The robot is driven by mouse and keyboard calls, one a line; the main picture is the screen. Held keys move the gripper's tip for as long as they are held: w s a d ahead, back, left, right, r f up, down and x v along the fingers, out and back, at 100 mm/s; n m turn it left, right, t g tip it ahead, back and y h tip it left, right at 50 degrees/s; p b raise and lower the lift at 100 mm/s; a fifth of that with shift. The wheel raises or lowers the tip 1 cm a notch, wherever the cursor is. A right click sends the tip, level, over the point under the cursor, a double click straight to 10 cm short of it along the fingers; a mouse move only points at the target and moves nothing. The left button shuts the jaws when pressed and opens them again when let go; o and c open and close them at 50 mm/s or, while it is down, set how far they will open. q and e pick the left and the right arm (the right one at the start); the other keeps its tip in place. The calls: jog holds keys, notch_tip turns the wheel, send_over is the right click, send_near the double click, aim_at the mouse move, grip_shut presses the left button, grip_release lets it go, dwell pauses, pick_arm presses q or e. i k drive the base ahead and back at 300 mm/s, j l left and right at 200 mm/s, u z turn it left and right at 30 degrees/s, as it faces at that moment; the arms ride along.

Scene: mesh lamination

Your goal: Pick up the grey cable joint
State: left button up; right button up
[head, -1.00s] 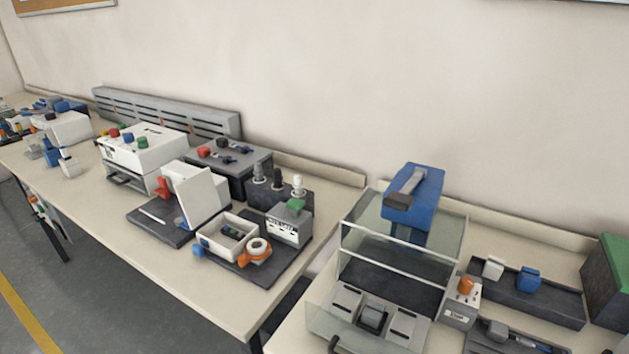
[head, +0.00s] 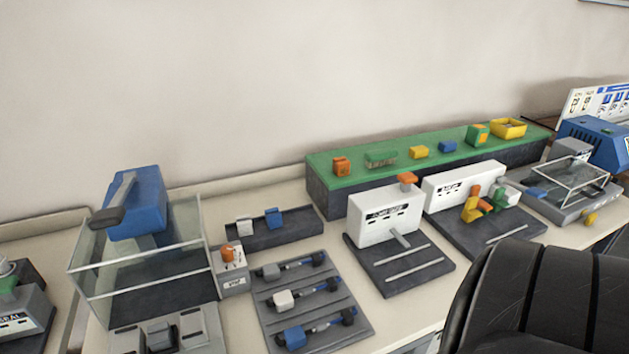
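I cannot tell for certain which piece is the grey cable joint. A pale grey block (head: 245,226) stands in a shallow dark tray (head: 290,235), beside a blue block (head: 273,216). Another light grey block (head: 282,300) sits on the middle cable of a dark three-row rack (head: 316,335). A blue block (head: 294,338) is on the row nearest me and a dark one (head: 270,272) on the far row. Neither of my grippers shows in the head view.
A clear-walled machine with a blue head (head: 138,208) stands left of the tray. A small box with an orange knob (head: 233,282) is between them. White panel units (head: 378,222) stand to the right, before a long green-topped block (head: 400,168). A black ribbed seat-like shape (head: 540,305) covers the lower right.

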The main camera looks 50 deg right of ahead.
aim_at(270, 270)
jog(key=z, duration=1.35)
jog(key=l, duration=0.25)
